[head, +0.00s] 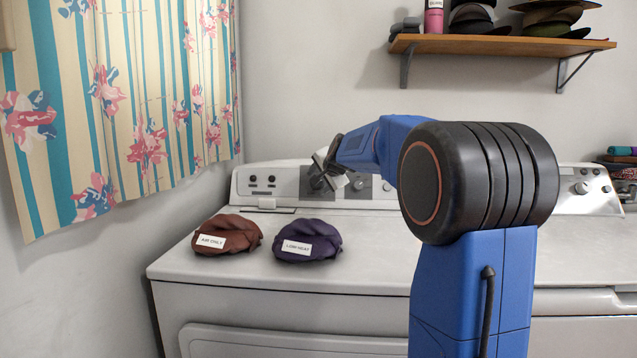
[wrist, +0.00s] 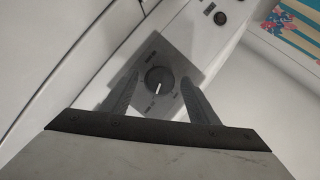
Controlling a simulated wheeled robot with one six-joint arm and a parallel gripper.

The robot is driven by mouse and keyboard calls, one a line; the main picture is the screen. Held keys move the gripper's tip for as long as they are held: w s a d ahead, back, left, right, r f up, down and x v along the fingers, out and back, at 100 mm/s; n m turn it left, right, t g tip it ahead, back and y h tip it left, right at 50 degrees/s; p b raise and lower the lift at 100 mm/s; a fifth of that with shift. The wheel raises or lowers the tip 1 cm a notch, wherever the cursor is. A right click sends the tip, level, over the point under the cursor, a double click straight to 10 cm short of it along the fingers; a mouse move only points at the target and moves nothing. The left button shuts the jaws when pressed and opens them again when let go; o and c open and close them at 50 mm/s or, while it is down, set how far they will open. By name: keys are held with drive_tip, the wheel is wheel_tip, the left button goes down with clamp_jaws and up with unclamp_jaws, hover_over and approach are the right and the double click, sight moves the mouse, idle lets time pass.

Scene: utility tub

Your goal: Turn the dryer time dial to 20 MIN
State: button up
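The dryer (head: 300,285) stands ahead with its control panel (head: 285,182) along the back. In the wrist view, a black time dial (wrist: 158,80) with a pale pointer line sits on a grey square plate (wrist: 178,62); the markings around it are too small to read. My gripper (wrist: 155,92) is open, with one finger on each side of the dial and clear space between finger and dial. In the head view, my gripper (head: 328,172) is at the panel and hides most of this dial. Whether the fingertips touch the plate I cannot tell.
A brown cloth bundle (head: 228,235) labelled AIR ONLY and a purple one (head: 308,240) labelled LOW HEAT lie on the dryer top. A curtain (head: 130,110) hangs at left; a shelf (head: 500,45) is above.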

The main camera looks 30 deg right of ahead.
drive_tip(key=shift+s, duration=0.1)
drive_tip(key=v, duration=1.7)
drive_tip(key=shift+s+a, duration=0.1)
drive_tip(key=shift+s, duration=0.15)
